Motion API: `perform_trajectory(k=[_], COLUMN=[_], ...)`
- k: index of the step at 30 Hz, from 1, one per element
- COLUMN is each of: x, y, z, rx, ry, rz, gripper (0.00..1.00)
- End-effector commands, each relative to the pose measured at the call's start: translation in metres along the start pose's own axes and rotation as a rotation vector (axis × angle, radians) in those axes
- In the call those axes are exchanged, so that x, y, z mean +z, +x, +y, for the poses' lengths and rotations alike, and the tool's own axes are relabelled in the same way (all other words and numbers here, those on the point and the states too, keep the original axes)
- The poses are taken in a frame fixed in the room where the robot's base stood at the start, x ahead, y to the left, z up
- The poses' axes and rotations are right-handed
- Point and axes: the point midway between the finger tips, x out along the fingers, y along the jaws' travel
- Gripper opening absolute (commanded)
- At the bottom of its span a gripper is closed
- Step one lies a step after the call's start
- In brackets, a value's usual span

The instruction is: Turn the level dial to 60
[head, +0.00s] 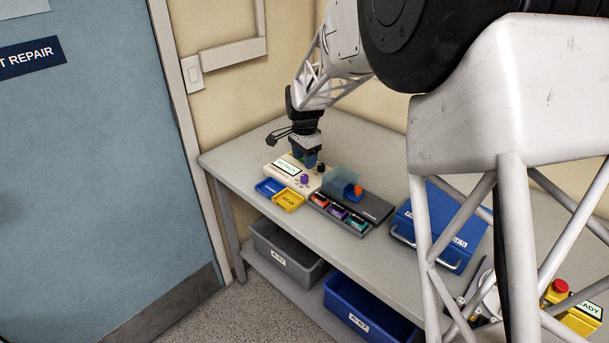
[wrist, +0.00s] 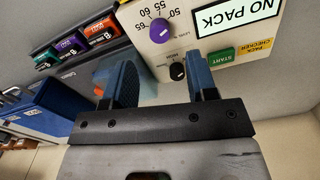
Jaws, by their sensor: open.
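The purple level dial (wrist: 159,31) is on the cream pack checker (wrist: 185,20), with a printed scale reading 50, 55, 60 and 65 around it. I cannot read its exact setting. In the head view the dial (head: 304,179) shows on the checker's front right. My gripper (wrist: 163,78) is open and empty, its blue fingers apart. The dial lies beyond the fingertips in the wrist view, not between them. In the head view my gripper (head: 305,160) hangs over the back of the checker.
A black knob (wrist: 177,71) and a green START button (wrist: 221,57) are near the fingers. The screen (wrist: 240,14) reads NO PACK. Coloured packs (wrist: 96,30) sit in a rack beside the checker. Blue (head: 268,187) and yellow (head: 288,201) trays lie in front.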

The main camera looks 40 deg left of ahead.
Motion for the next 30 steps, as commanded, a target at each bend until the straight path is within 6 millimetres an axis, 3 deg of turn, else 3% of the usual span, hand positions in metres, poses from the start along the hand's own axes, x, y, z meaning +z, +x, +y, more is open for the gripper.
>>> perform_trajectory(k=[16,30], x=[0.0,0.0], y=[0.059,0.067], z=[0.0,0.0], rx=[-0.002,-0.003], ry=[0.0,0.0], rz=[0.001,0.001], gripper=[0.53,0.51])
